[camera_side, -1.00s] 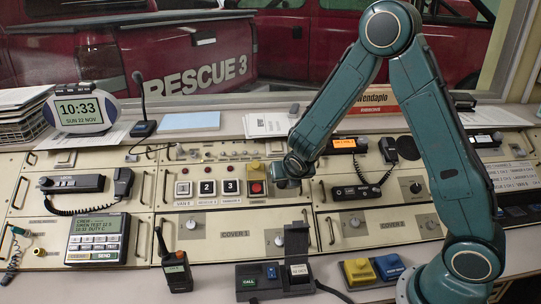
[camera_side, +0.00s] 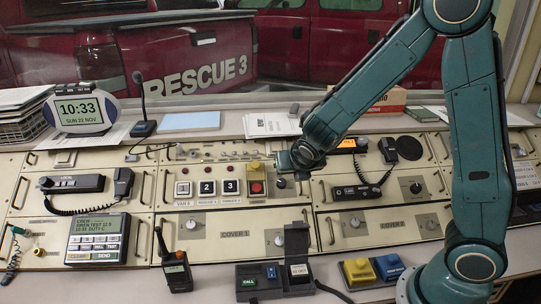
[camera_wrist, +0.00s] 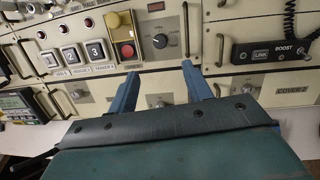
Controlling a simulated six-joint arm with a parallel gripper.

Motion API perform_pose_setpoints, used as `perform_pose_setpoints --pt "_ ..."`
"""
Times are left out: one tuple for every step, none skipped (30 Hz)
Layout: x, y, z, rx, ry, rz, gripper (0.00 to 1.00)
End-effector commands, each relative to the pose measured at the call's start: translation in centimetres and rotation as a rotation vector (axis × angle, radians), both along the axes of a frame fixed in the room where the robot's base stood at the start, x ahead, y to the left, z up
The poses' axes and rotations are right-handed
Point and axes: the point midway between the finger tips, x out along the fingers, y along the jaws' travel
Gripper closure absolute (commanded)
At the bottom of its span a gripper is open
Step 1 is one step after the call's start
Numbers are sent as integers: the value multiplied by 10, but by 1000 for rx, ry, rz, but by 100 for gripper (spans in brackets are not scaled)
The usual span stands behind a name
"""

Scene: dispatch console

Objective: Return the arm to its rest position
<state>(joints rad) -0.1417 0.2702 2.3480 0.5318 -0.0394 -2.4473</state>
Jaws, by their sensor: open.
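My gripper (camera_side: 281,166) is in front of the console panel, just right of the red button in the side view. In the wrist view my gripper (camera_wrist: 158,75) shows two blue fingers spread apart with nothing between them. A dark rotary knob (camera_wrist: 160,41) on the panel lies beyond the fingers. The fingers look apart from the panel, though the exact distance is hard to tell.
A red button (camera_wrist: 127,51) with a raised yellow cover (camera_side: 255,165) sits beside the gripper. A radio unit (camera_side: 357,192) with a coiled cord is to the right.

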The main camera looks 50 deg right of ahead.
Motion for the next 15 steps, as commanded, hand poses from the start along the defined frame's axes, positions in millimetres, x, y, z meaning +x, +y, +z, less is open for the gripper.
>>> perform_pose_setpoints --pt "0 0 0 0 0 0 50" --pt "0 0 0 0 0 0 50" --pt "0 0 0 0 0 0 50" --pt "0 0 0 0 0 0 50" --pt "0 0 0 0 0 0 50" --pt "0 0 0 1 0 -1 50" --pt "0 0 0 3 -1 -3 50" --pt "0 0 1 5 -3 -6 50" --pt "-1 0 1 11 -7 -12 50" --pt "-2 0 2 19 -10 -19 50" --pt "-2 0 3 27 -14 -28 50" --pt "-4 0 5 43 -22 -45 50" --pt "-5 1 7 57 -31 -60 50" --pt "-6 1 9 74 -40 -77 50" --pt "-8 2 11 99 -53 -103 50"
